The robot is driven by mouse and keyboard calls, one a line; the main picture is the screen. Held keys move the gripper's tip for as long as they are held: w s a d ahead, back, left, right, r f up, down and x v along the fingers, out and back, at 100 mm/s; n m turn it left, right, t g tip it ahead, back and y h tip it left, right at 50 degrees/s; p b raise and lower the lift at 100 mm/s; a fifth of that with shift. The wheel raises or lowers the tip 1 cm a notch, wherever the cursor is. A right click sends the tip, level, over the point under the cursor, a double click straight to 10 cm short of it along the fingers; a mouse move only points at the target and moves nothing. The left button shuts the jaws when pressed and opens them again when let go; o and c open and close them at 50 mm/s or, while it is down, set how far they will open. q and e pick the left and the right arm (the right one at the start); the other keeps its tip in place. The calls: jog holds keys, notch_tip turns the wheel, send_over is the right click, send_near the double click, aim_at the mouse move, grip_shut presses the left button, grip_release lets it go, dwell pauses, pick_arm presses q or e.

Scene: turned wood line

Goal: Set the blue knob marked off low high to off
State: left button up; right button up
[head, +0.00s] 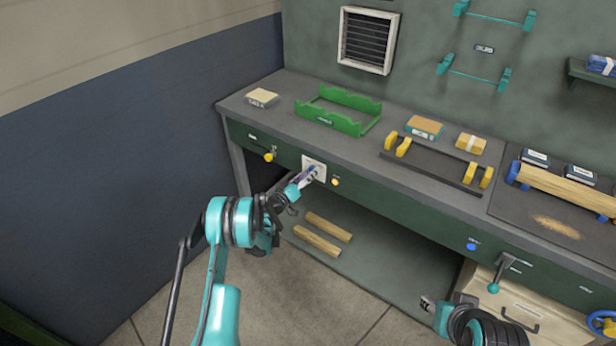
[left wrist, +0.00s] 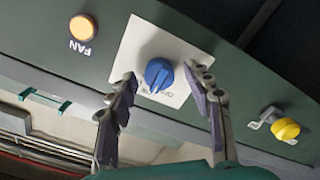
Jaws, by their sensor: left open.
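The blue knob (left wrist: 159,74) sits on a white plate (left wrist: 150,42) on the green front of the bench. In the left wrist view, lettering at the knob's lower edge is too small and partly covered to read, so I cannot tell its setting. My left gripper (left wrist: 160,84) is open, with one finger on each side of the knob; contact is not clear. In the head view, my left gripper (head: 304,178) is in front of the white plate (head: 318,162) and mostly hides the knob. My right gripper (head: 430,303) is low at the right, its fingers unclear.
An amber button marked FAN (left wrist: 83,27) is beside the plate, and a yellow knob (left wrist: 286,129) is on the other side. A green rack (head: 340,112) and a black stand with yellow supports (head: 430,162) are on the bench top. Two wooden bars (head: 318,240) lie on the lower shelf.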

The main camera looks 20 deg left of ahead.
pick_arm(q)
jog(key=c, duration=1.2)
jog(key=shift+o, duration=0.2)
jog(key=shift+n, duration=4.4)
jog(key=o, duration=1.2)
jog(key=shift+c, duration=0.2)
